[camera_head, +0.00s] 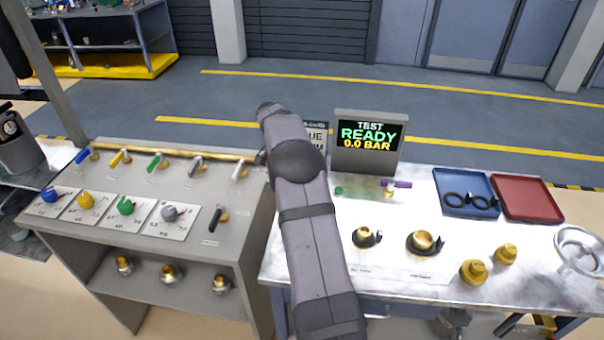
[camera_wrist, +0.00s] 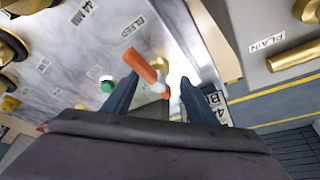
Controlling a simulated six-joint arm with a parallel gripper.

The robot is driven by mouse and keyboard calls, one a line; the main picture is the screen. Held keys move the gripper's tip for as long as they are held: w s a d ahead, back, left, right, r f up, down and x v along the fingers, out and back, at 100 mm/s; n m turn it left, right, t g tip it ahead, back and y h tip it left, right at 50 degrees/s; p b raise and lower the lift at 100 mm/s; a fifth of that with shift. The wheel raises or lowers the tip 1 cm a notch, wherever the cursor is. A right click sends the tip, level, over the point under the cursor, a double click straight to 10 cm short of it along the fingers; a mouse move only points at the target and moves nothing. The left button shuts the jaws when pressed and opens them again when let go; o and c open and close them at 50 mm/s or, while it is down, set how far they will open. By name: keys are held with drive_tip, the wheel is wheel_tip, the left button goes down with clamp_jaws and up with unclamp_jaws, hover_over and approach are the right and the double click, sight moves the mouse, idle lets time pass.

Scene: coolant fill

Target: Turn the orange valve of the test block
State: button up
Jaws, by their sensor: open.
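In the head view my arm covers the orange valve. A purple handle (camera_head: 401,184) shows right of my arm, below the test display (camera_head: 367,137), which reads READY and 0.0 BAR.
A grey console (camera_head: 130,235) with coloured levers and knobs stands left of my arm. On the metal bench (camera_head: 400,290) are brass fittings (camera_head: 423,241), a blue tray (camera_head: 450,183) with black rings and an empty red tray (camera_head: 530,200). The wrist view shows a green round part (camera_wrist: 107,84).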

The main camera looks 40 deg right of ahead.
drive_tip(key=b+v, duration=0.1)
drive_tip(key=v, duration=0.6)
drive_tip(key=shift+a+b, duration=0.2)
drive_tip(key=shift+b, duration=0.2)
drive_tip(key=s+a+f+n+y, duration=0.1)
drive_tip(key=s+a+n, duration=0.4)
drive_tip(key=a, duration=0.4)
drive_tip(key=s+a+f+n+y, duration=0.15)
drive_tip(key=s+a+n, duration=0.25)
drive_tip(key=a, duration=0.4)
drive_tip(key=s+a+f+n+y, duration=0.1)
drive_tip(key=s+a+f+n, duration=0.2)
drive_tip(key=s, duration=0.6)
drive_tip(key=s+a+f+n+y, duration=0.1)
drive_tip(key=s+a+f+n, duration=0.2)
drive_tip(key=s+a+n, duration=0.2)
drive_tip(key=s+a, duration=0.3)
drive_tip(key=s, duration=0.2)
drive_tip(key=shift+s+a+f+n, duration=0.2)
drive_tip(key=shift+n, duration=0.1)
